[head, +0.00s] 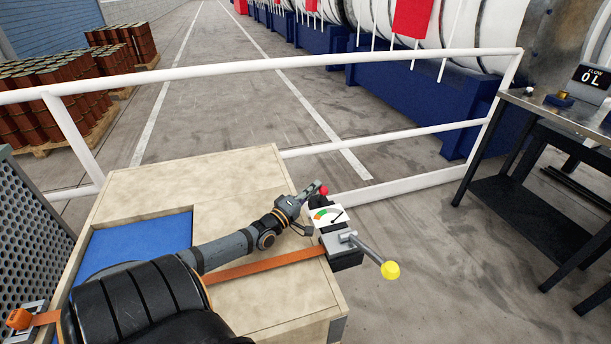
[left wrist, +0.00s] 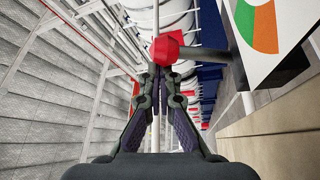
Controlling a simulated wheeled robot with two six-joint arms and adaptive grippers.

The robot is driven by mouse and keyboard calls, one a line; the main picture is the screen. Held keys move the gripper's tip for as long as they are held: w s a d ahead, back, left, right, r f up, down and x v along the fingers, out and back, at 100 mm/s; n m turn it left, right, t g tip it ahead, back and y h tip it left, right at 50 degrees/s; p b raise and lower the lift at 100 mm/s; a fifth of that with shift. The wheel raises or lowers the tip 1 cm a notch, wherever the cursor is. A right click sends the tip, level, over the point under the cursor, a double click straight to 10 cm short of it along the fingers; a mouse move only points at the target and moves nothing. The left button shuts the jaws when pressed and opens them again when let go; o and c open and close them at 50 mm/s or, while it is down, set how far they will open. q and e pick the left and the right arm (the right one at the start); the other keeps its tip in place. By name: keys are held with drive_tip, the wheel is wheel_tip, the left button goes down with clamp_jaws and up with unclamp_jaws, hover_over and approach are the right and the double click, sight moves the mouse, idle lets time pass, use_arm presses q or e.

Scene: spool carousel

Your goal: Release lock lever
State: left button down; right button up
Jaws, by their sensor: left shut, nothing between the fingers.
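A tensioner unit (head: 344,257) with a coloured gauge (head: 327,216) sits at the right edge of the wooden crate. A short lever with a red knob (head: 324,191) rises at its far side. In the left wrist view the red knob (left wrist: 165,49) is just ahead of the fingertips, its rod running right toward the gauge (left wrist: 264,26). My left gripper (head: 316,187) is shut and empty, its tips close to the red knob; I cannot tell if they touch. A longer grey handle with a yellow knob (head: 390,270) points toward the lower right. My right gripper is out of view.
An orange strap (head: 265,265) crosses the crate (head: 240,170) to the unit. A white railing (head: 240,66) runs behind. A dark workbench (head: 535,110) with a flow display (head: 594,77) stands right. Floor between unit and bench is clear.

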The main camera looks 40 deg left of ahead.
use_arm(q)
drive_tip(key=shift+s+f, duration=0.1)
drive_tip(key=shift+s+f, duration=0.15)
drive_tip(key=shift+s, duration=0.1)
drive_tip(key=s, duration=0.6)
drive_tip(key=shift+s+d+f, duration=0.15)
drive_tip(key=shift+s+f, duration=0.2)
